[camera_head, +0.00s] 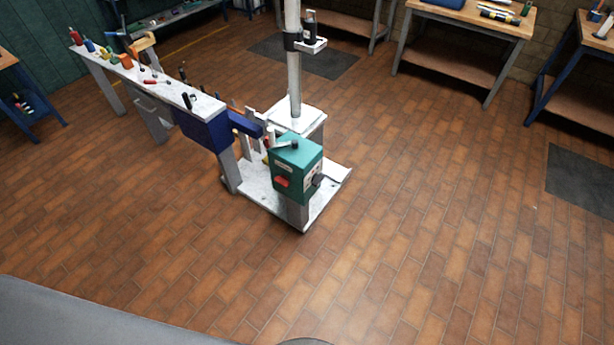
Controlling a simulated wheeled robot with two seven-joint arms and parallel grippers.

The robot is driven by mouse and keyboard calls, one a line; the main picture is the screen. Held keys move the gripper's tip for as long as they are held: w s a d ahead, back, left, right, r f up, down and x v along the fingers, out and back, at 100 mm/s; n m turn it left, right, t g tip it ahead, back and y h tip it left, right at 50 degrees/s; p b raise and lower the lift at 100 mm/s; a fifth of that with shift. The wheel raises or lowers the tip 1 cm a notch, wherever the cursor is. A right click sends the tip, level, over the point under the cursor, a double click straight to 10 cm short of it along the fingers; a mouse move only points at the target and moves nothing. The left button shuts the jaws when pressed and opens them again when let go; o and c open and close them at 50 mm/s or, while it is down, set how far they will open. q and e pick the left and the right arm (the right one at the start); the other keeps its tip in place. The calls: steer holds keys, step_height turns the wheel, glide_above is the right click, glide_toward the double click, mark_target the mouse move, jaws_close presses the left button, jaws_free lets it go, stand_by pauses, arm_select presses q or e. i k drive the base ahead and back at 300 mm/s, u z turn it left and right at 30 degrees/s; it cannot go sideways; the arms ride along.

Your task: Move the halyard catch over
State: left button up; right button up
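A pale upright mast (294,70) stands on a light block with a flat top plate (296,117). A bracket with a black upright part (311,24) is clamped around the mast near the top of the view. In front of the mast is a teal box (297,166) with a pale lever (283,143) ending in a dark knob on top. A red part (282,182) and a dark knob (318,180) are on its sides. I cannot tell which part is the halyard catch. Neither of my grippers is in view.
A long narrow bench (150,84) with tools runs left from a blue box (205,130) beside the mast. The mast and teal box share a pale base plate (328,196). Workbenches (465,24) line the back. Dark mats (305,57) lie on the floor. The brick-patterned floor (430,220) is clear at front and right.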

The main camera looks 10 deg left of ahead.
mark_target(283, 180)
steer(key=z, duration=0.1)
steer(key=i, duration=1)
steer(key=u, duration=0.6)
